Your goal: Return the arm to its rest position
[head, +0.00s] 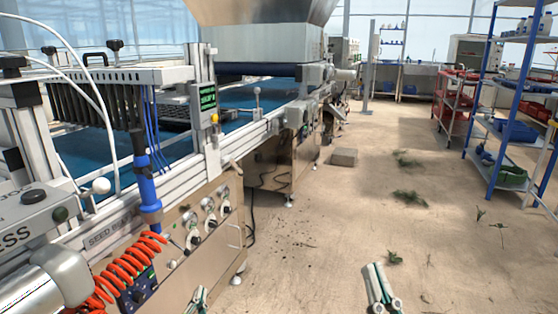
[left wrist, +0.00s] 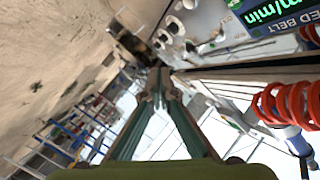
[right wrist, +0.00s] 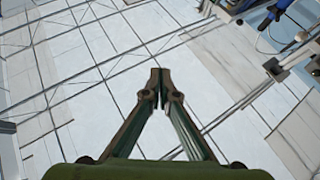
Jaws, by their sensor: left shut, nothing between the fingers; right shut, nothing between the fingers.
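My left gripper (head: 198,292) shows at the bottom edge of the head view, in front of the seeder's control panel. Its fingers come together at the tips in the left wrist view (left wrist: 158,78), with nothing between them. My right gripper (head: 376,270) stands over the bare floor at the bottom right of the head view, apart from everything. Its fingertips also meet in the right wrist view (right wrist: 159,76), empty, against the roof panes. Most of both arms is hidden below the head view.
The seeder line with its blue belt (head: 235,97) fills the left side. A red coiled hose (head: 122,267) hangs near a control panel (head: 205,222) with knobs. A blue shelf rack (head: 491,88) stands at the right. A grey block (head: 344,157) lies on the open floor.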

